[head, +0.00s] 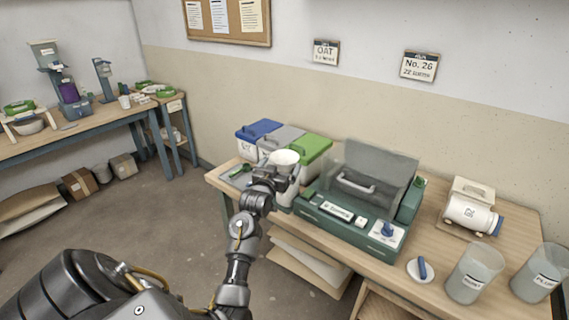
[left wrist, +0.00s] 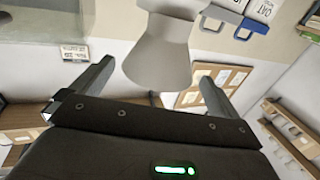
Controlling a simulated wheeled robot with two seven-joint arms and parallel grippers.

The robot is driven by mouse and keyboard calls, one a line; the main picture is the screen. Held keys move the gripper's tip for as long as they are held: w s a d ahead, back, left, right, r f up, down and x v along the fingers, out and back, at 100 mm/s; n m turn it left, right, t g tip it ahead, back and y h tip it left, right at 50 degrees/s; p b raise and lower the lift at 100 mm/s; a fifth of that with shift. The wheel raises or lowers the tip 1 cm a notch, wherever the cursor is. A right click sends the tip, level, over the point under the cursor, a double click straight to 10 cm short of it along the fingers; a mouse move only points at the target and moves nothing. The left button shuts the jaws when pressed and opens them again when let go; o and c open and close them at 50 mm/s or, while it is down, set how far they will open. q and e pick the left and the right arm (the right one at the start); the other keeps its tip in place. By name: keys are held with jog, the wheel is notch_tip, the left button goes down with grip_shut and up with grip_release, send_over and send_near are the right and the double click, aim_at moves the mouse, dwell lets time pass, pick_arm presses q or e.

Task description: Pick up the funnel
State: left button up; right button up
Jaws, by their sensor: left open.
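The funnel (head: 284,157) is pale and shows in the head view as a white round shape at the left end of the near table. It sits right above my left gripper (head: 275,178), which partly hides it and what is under it. In the left wrist view the funnel (left wrist: 160,52) is at the top middle, in line with the gap between the two fingers (left wrist: 155,84). These fingers are spread wide, with clear space on both sides of the funnel. I cannot tell how deep it is between them. My right gripper does not show.
Blue (head: 260,131), grey (head: 284,141) and green (head: 314,149) lidded buckets stand behind the funnel. A green machine with a raised grey lid (head: 372,175) is close on the right. Clear containers (head: 474,275) stand at the right. Open floor (head: 180,215) lies left of the table.

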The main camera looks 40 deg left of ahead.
aim_at(285, 157)
pick_arm(q)
jog(key=p+x, duration=0.1)
jog(key=x, duration=0.2)
jog(key=shift+w+a+r, duration=0.1)
jog(key=shift+w+a, duration=0.05)
jog(key=shift+w, duration=0.2)
jog(key=shift+w+a, duration=0.2)
jog(key=shift+w, duration=0.4)
jog(key=c, duration=0.8)
